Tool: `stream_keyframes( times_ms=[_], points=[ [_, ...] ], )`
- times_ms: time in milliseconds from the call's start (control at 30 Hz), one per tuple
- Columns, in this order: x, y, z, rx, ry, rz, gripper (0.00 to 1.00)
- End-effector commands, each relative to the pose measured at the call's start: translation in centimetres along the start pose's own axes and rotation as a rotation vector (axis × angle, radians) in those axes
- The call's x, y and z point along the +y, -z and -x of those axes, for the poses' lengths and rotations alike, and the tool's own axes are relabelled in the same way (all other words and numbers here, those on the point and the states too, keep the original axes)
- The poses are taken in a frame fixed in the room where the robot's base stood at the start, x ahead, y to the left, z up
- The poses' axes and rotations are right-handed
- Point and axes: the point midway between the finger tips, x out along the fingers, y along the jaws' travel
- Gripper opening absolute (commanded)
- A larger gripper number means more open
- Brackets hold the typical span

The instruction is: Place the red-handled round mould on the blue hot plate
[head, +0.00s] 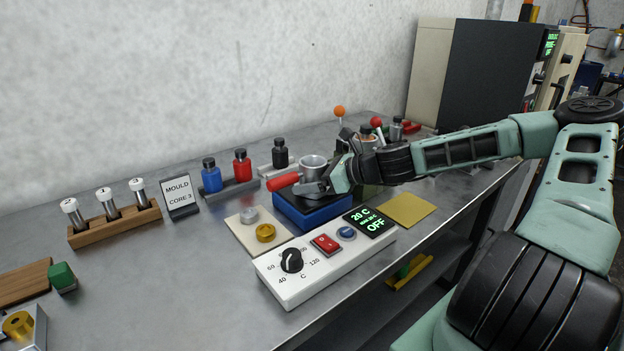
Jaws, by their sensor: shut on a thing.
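The round mould (312,165) is a grey metal cup with a red handle (283,181) pointing left. My gripper (326,184) is shut on the mould from its right side. The mould is over the blue hot plate (312,218), which has a dark top. The fingers hide part of the mould's lower side, so I cannot tell whether it touches the plate. The hot plate is behind a white control box (290,284) with a black knob, a red switch and a display reading 20 C and OFF.
Left of the plate, a pale mat (243,230) carries a grey and a brass piece. Behind are blue (211,176), red (242,166) and black bottles and a "MOULD CORE 3" sign (179,196). A yellow mat (406,210) lies right.

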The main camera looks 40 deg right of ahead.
Motion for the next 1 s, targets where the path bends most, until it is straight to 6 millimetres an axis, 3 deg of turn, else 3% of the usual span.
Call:
stream_keyframes(
  times_ms=[133,167,200,567,1000],
  points=[
    [0.0,0.2,-0.1,-0.002,-0.001,-0.001,0.4],
    [0.0,0.3,-0.1,0.0,0.0,-0.001,0.87],
    [0.0,0.2,-0.1,0.0,0.0,-0.001,0.98],
    [-0.1,0.0,0.5,0.001,0.002,0.0,1.0],
    [-0.2,-0.1,8.8,0.002,0.006,0.0,1.0]
  ],
)
